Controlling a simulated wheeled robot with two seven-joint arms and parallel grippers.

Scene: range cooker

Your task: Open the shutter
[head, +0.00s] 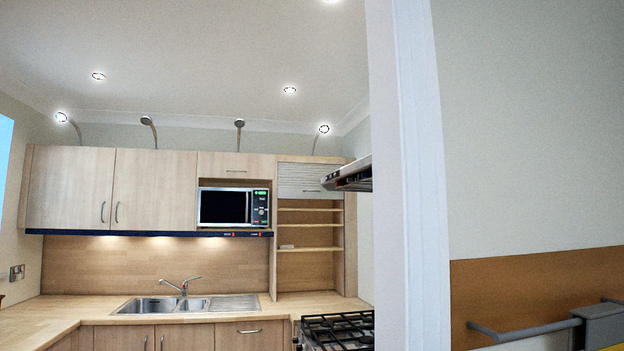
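The shutter (304,180) is a pale, horizontally slatted panel at the top of the tall shelf unit, right of the microwave in the head view. It covers only the top part of the unit. Below its lower edge the front is open and several wooden shelves (308,225) show. A small light item lies on a lower shelf. The right end of the shutter is partly hidden behind the extractor hood. Neither of my grippers is in view.
A white wall edge (410,180) stands close in front, right of the kitchen. The hood (350,176) juts out above the gas hob (338,330). A sink (180,305) and worktop run below the microwave (232,207). A grey rail (520,329) is at lower right.

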